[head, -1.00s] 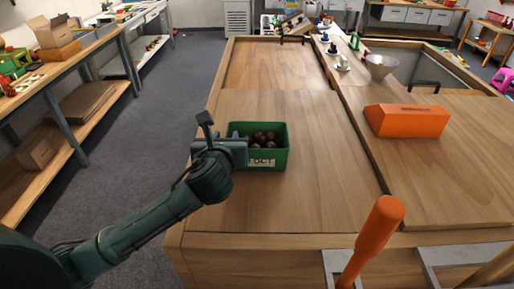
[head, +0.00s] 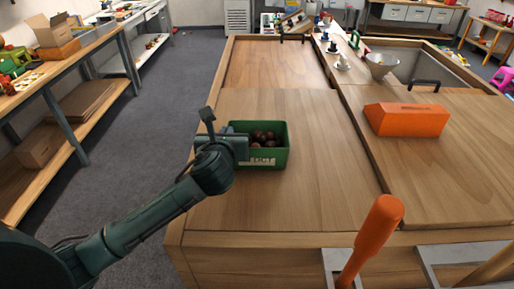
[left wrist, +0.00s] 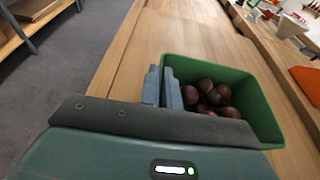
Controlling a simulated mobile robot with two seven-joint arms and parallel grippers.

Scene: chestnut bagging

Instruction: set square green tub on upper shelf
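The square green tub (head: 265,158) stands on the wooden bench top, left of its middle, with several brown chestnuts (head: 262,138) inside. My left gripper (head: 238,148) is at the tub's left side. In the left wrist view its two fingers (left wrist: 162,87) are close together at the left wall of the tub (left wrist: 262,108), one on each side of the rim. The pinched part of the wall is hidden by the fingers. My right gripper is not in view. I cannot tell which surface is the upper shelf.
An orange block-shaped box (head: 407,120) lies on the right of the wooden bench (head: 300,205). An orange handle (head: 377,228) sticks up at the front edge. A metal bowl (head: 381,64) stands farther back. A side table (head: 75,62) with a lower shelf stands at left across open floor.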

